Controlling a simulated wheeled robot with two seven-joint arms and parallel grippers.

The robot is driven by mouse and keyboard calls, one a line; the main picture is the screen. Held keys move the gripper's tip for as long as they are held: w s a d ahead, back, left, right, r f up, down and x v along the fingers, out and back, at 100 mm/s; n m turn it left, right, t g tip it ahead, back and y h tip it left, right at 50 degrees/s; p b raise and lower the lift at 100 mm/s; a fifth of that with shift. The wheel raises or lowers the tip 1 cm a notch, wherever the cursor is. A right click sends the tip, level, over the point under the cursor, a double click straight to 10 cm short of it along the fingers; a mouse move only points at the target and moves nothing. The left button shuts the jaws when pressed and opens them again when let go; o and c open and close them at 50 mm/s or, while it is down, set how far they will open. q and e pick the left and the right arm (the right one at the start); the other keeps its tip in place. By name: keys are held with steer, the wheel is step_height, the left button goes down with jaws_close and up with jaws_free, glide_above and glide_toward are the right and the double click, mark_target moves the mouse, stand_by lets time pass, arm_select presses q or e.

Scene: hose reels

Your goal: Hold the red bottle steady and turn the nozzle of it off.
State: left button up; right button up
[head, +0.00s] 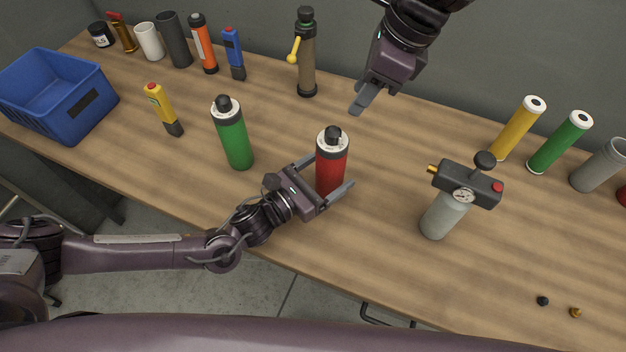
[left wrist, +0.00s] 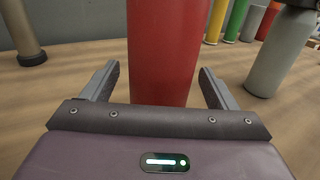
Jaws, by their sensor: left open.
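The red bottle (head: 331,172) stands upright on the table in the head view, with a white collar and a black nozzle (head: 333,133) on top. My left gripper (head: 331,178) is open with its fingers on either side of the bottle's lower body. In the left wrist view the red bottle (left wrist: 165,50) stands between the two fingers (left wrist: 160,85), with gaps showing on both sides. My right gripper (head: 363,100) is above the table, behind and to the right of the bottle, apart from it. Its jaw gap is not clear from this angle.
A green bottle (head: 233,138) stands left of the red one. A grey canister with a gauge (head: 440,215) stands to the right. A brown bottle with a yellow lever (head: 307,60) is behind. A blue crate (head: 95,112) is far left. Table between red bottle and canister is clear.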

arm_select(q)
steer(key=shift+x, duration=1.2)
